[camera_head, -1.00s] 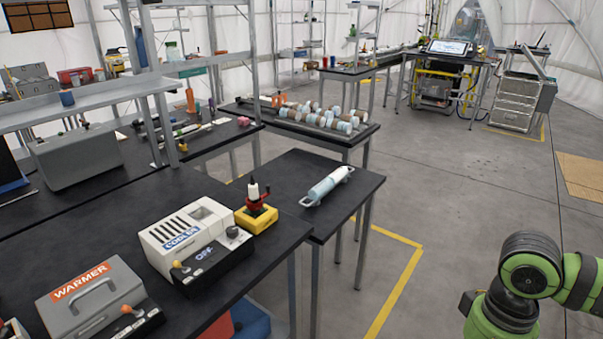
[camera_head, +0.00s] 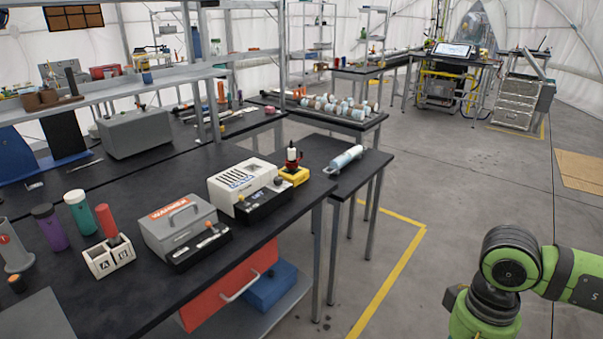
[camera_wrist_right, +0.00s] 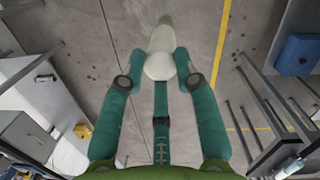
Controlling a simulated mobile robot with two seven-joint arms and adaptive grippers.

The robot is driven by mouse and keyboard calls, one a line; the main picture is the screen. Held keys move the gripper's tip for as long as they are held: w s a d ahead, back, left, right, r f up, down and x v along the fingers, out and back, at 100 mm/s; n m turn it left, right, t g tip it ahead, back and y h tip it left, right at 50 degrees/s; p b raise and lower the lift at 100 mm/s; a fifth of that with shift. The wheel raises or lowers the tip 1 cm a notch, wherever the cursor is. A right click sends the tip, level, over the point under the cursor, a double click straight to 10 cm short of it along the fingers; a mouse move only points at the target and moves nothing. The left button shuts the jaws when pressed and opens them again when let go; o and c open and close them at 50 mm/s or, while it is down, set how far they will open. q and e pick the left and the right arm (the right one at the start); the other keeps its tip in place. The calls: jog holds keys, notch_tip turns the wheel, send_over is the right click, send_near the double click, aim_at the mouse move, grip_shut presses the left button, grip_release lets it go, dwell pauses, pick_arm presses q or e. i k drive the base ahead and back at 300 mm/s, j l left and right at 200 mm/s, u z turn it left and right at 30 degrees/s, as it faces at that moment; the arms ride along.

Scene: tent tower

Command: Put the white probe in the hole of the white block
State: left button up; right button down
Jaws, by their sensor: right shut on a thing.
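In the right wrist view, a white rounded piece with a tapered end, apparently the white probe (camera_wrist_right: 160,64), sits between the teal fingertips of my right gripper (camera_wrist_right: 160,58). The gripper is shut on it, above the floor. In the head view, a small white block (camera_head: 107,258) with square openings, marked A and B, stands on the dark bench at the lower left. A red-topped piece (camera_head: 106,221) stands at its B side, seemingly in that opening. My right arm is at the right edge of the head view; its gripper is out of that picture. My left gripper is in neither view.
The grey warmer (camera_head: 180,229) stands right of the block, then the white cooler box (camera_head: 242,184). Purple (camera_head: 50,229) and green (camera_head: 82,214) bottles stand behind the block. A red drawer (camera_head: 230,290) is under the bench. Floor between bench and arm is clear.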

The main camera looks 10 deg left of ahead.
aim_at(103, 265)
jog(key=u, duration=1.55)
